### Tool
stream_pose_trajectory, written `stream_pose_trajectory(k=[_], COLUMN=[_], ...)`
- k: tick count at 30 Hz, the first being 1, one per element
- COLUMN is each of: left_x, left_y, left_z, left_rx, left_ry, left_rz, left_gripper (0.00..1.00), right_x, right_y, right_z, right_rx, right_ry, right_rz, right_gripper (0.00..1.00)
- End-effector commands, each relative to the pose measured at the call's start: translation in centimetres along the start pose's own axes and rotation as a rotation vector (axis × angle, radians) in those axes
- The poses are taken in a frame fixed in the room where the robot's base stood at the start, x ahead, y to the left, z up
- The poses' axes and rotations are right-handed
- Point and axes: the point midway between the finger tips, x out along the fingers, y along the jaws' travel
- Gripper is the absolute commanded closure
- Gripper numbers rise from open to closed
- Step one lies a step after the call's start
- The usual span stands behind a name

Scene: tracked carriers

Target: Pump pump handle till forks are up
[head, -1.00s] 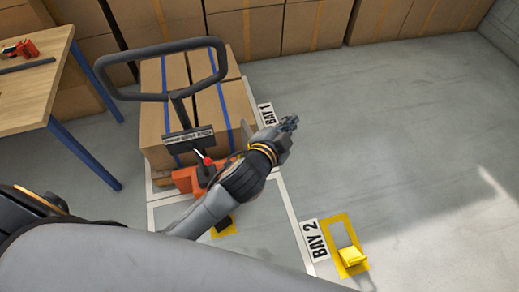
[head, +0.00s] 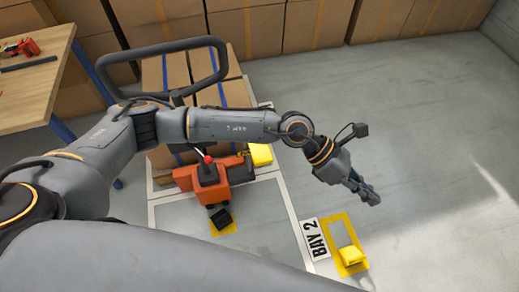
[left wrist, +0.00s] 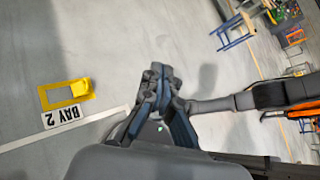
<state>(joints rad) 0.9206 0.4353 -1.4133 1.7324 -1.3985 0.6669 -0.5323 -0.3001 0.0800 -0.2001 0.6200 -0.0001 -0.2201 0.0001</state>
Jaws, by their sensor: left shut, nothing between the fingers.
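The pump handle (head: 172,46) is a dark grey loop above the orange pallet jack (head: 205,185), tilted toward me. My left arm crosses in front of its lower part and hides the stem. A small red-tipped lever shows on the jack body. Cardboard boxes with blue straps (head: 232,93) stand behind the handle; the forks are hidden. My left gripper (head: 372,198) is right of the jack, over open floor, apart from the handle. Its fingers are shut and empty, and they also show in the left wrist view (left wrist: 160,80). My right gripper is not in view.
A wooden table (head: 30,90) with blue legs stands at the left. A yellow wheel stop (head: 351,256) lies by the BAY 2 sign (head: 315,240); another yellow block (head: 261,155) is beside the jack. Stacked cartons line the back. The floor at the right is clear.

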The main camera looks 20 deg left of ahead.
Motion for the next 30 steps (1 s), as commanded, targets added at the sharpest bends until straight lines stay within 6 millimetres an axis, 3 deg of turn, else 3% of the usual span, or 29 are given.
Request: stream_pose_trajectory(k=[3, 6, 13, 18, 21, 25, 30], left_x=[-2.3, -5.0, -13.2, -18.9, -21.1, -22.8, -23.1], left_y=[2.9, 5.3, 10.5, 13.0, 13.8, 14.3, 14.4], left_z=[-4.7, -8.2, -13.8, -15.7, -16.3, -16.6, -16.7], left_rx=[0.127, 0.204, 0.311, 0.338, 0.342, 0.344, 0.344], left_ry=[0.244, 0.434, 0.821, 1.027, 1.104, 1.156, 1.169], left_rz=[0.045, 0.076, 0.149, 0.190, 0.205, 0.216, 0.218], left_gripper=[1.00, 1.00, 1.00, 1.00, 1.00, 1.00, 1.00], right_x=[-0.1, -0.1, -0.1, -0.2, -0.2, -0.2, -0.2], right_y=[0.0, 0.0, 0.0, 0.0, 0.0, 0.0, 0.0], right_z=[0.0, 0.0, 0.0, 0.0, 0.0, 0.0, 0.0], right_rx=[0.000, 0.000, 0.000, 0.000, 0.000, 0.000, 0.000], right_ry=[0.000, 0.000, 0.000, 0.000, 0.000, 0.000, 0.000], right_rz=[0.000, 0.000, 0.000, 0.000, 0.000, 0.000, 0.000], right_gripper=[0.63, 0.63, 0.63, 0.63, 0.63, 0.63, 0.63])
